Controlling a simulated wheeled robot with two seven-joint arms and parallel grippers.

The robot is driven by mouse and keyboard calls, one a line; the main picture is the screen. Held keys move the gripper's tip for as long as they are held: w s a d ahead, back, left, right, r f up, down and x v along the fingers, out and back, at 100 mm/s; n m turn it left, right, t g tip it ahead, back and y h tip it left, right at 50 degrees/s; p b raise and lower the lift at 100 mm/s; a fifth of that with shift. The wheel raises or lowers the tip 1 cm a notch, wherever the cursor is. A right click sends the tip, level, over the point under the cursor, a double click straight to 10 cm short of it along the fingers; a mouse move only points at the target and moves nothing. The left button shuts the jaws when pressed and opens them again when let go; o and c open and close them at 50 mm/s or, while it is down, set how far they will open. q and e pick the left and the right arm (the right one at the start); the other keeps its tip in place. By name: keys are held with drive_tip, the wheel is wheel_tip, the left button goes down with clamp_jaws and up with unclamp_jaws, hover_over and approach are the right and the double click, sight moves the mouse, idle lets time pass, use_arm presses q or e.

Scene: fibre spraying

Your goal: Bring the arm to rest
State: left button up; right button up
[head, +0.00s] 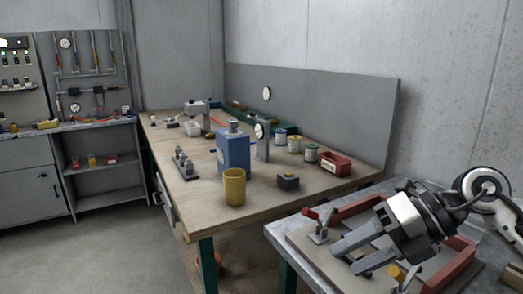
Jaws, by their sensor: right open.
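My right arm (485,190) comes in from the right edge. My right gripper (352,256) is over the grey metal table (285,245) at the lower right, with its two fingers apart and nothing seen between them. It points left, low over a fixture with red bars (448,268). Whether the fingers touch the fixture I cannot tell. My left gripper is not in view.
A wooden workbench (205,200) holds a blue container (234,152), a yellow cup (234,187), a small dark box (288,182), a red bin (335,163) and several cans (295,144). A tool cabinet (30,185) stands at the left. The floor (110,245) between is clear.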

drive_tip(key=s+a+m+t+y, duration=0.15)
drive_tip(key=a+m+y, duration=0.25)
drive_tip(key=a+y, duration=0.4)
drive_tip(key=d+f+m+t+h, duration=0.4)
drive_tip(key=f+m+t+h, duration=0.25)
drive_tip(key=f+m, duration=0.55)
drive_tip(key=d+f+m+t+h, duration=0.3)
drive_tip(key=f+m+t+h, duration=0.5)
drive_tip(key=m, duration=0.7)
use_arm(q)
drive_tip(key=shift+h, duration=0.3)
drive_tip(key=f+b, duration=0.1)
drive_tip(key=b, duration=0.2)
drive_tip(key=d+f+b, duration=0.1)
drive_tip(key=b, duration=0.2)
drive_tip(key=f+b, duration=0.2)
drive_tip(key=b, duration=0.1)
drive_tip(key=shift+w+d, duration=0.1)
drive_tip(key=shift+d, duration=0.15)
use_arm(e)
drive_tip(key=s+f+m+g, duration=0.2)
drive_tip(key=s+f, duration=0.3)
drive_tip(key=f, duration=0.3)
drive_tip(key=s+a+f+m+g, duration=0.1)
drive_tip(key=s+f+g, duration=0.3)
drive_tip(key=f, duration=0.5)
drive_tip(key=shift+s+f+m+g, duration=0.2)
drive_tip(key=shift+s+m+g, duration=0.2)
drive_tip(key=shift+s+m, duration=0.45)
